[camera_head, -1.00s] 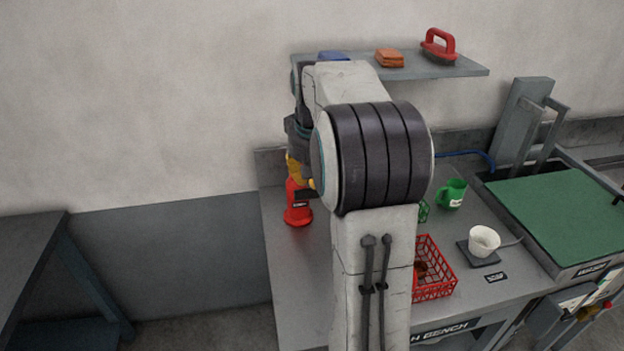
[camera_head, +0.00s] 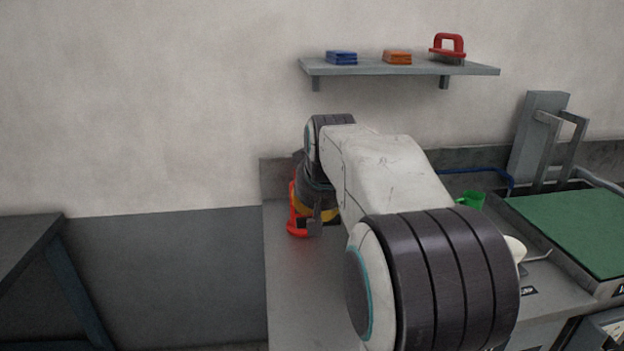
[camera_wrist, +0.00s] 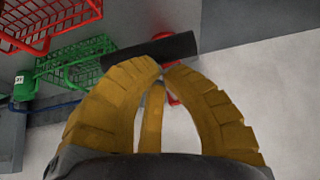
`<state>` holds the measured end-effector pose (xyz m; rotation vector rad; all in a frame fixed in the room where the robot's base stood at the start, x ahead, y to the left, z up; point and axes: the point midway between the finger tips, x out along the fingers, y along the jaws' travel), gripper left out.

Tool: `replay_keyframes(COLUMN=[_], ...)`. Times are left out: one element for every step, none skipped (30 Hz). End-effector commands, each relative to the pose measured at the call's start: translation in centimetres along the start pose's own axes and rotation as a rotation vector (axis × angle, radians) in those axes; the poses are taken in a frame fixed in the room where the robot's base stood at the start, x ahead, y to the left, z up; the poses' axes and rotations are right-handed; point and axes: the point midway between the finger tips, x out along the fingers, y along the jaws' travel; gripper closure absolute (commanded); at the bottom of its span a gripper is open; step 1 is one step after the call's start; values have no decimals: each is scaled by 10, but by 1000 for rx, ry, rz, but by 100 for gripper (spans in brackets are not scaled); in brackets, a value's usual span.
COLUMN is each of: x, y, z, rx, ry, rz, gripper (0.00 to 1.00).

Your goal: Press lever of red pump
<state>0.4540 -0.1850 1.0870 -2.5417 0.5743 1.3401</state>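The red pump (camera_head: 293,200) stands on the left part of the bench, near its left edge, in the head view. My wrist and gripper hide its right side and top. In the wrist view, a dark bar (camera_wrist: 150,55), which looks like a lever, lies across just beyond my fingertips. A small red part (camera_wrist: 172,97) shows between my yellow fingers. My gripper (camera_wrist: 162,67) has its fingertips drawn together with hardly any gap, and nothing is seen held. I cannot tell whether the tips touch the bar.
My arm covers the middle of the grey bench (camera_head: 300,290). A green mug (camera_head: 470,199) and a white cup (camera_head: 516,247) stand right. A red basket (camera_wrist: 50,20) and green basket (camera_wrist: 75,62) show in the wrist view. A shelf (camera_head: 400,69) hangs above.

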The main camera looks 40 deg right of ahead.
Motion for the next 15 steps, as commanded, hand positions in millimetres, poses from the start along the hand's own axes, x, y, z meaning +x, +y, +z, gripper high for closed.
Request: replay_keyframes(x=[14, 16, 19, 22, 24, 27, 29, 32, 35, 38, 40, 43, 45, 48, 50], y=[0, 0, 0, 0, 0, 0, 1, 1, 1, 1, 1, 1, 1, 1, 1], z=[11, 13, 16, 18, 20, 23, 24, 26, 29, 31, 33, 35, 36, 38, 40], rx=[0, 0, 0, 0, 0, -1, -1, -1, -1, -1, -1, -1, -1, -1, -1], ry=[20, 32, 48, 58, 69, 86, 98, 109, 124, 135, 146, 162, 172, 182, 196], rz=[0, 0, 0, 0, 0, 0, 0, 0, 0, 0, 0, 0, -1, -1, -1], gripper=[100, 100, 100, 100, 100, 100, 100, 100, 100, 100, 100, 100, 100, 100, 100])
